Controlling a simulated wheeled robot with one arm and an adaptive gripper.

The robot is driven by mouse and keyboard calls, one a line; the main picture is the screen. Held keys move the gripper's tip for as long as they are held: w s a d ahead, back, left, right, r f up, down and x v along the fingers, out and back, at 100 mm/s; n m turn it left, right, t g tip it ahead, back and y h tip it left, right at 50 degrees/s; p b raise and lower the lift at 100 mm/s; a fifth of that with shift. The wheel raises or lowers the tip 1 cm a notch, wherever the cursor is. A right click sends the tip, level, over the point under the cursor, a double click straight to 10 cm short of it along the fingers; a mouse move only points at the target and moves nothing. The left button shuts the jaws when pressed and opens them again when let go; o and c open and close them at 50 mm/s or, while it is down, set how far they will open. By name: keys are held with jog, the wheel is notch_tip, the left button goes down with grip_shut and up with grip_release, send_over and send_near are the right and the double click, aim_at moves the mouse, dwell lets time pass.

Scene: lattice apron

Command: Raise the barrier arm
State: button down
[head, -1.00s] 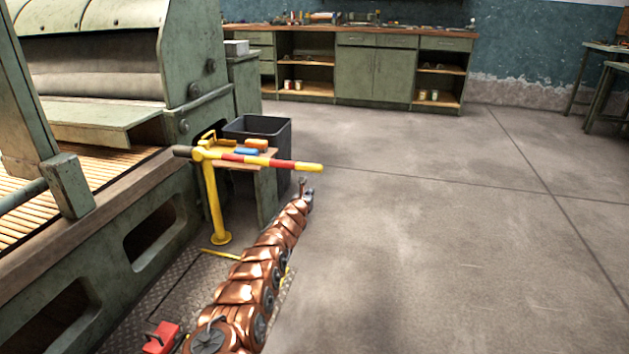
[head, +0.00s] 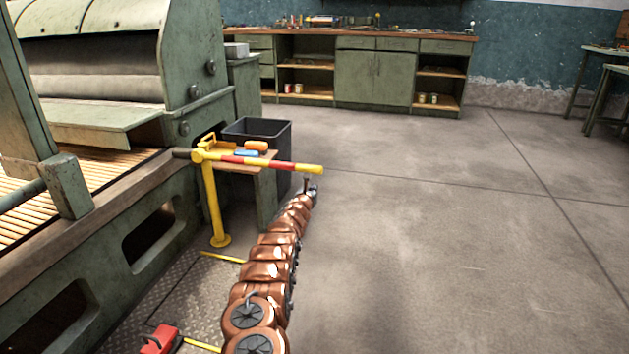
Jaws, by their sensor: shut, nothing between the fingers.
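The barrier arm (head: 270,163) is a yellow and red striped bar, lying nearly level and sloping slightly down to the right. It pivots on a yellow post (head: 213,205) with a round foot, and a dark counterweight end sticks out to the left. My gripper (head: 308,187) is small in the picture, just below the right tip of the bar, at the far end of my copper-coloured arm. It is shut and holds nothing. Whether it touches the bar cannot be told from here.
A small wooden-topped stand (head: 255,168) with orange and blue items is behind the bar, beside a black bin (head: 282,136). A big green machine (head: 120,75) fills the left. A red object (head: 158,340) lies at the lower left. The floor on the right is clear.

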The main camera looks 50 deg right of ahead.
jog(key=shift+w+d+r+b, duration=0.15)
jog(key=shift+d+r+b, duration=0.25)
jog(key=shift+r, duration=0.2)
jog(key=shift+w+d+r+b, duration=0.1)
jog(key=shift+d+r+b, duration=0.2)
jog(key=shift+r+b, duration=0.25)
jog(key=shift+w+d+r+b, duration=0.15)
jog(key=shift+d+r+b, duration=0.2)
jog(key=shift+r, duration=0.35)
